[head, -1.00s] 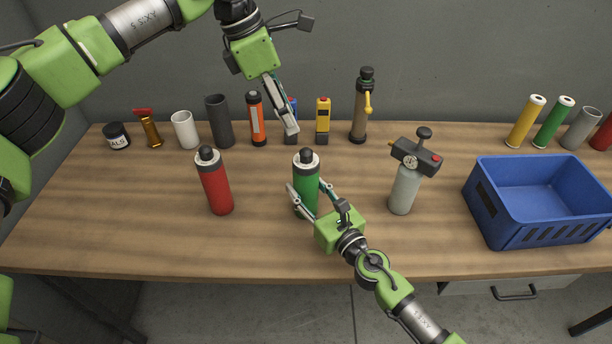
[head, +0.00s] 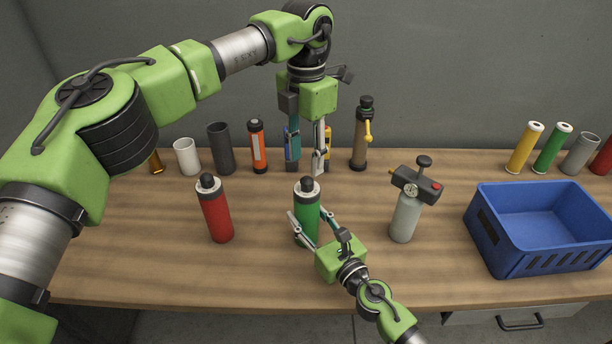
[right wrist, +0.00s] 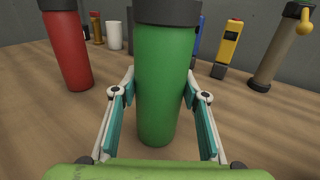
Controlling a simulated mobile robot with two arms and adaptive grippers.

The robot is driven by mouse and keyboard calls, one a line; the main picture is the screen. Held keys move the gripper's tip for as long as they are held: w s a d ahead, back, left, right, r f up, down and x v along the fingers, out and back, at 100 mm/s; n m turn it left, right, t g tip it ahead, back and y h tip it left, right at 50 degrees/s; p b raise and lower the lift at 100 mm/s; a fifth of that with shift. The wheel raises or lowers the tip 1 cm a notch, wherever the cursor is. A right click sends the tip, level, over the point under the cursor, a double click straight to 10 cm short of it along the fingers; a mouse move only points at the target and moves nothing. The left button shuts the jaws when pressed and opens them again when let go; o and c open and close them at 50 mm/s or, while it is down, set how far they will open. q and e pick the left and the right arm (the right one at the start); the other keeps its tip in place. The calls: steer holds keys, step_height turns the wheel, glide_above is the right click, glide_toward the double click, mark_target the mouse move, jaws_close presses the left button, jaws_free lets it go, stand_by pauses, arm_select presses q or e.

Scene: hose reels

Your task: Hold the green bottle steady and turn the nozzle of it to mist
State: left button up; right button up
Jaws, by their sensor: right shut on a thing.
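The green bottle (head: 306,222) stands upright mid-table, with a dark collar and a black nozzle (head: 307,184) on top. My right gripper (head: 307,222) is shut around its body from the front; in the right wrist view, the fingers flank the green bottle (right wrist: 160,85), whose nozzle is out of frame. My left gripper (head: 306,165) points down above and behind the nozzle, its two fingers spread apart with nothing between them. In the head view its fingertips end just above the nozzle.
A red bottle (head: 215,212) stands left of the green one, and a grey bottle with a gauge head (head: 406,208) stands right. A blue crate (head: 500,245) is at the right. Several tools and cylinders line the back, including an orange flashlight (head: 257,148) and a tan pump (head: 361,140).

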mark_target(306, 179)
arm_select(q)
step_height(306, 179, down, 6)
steer(key=shift+r, duration=0.1)
jaws_close()
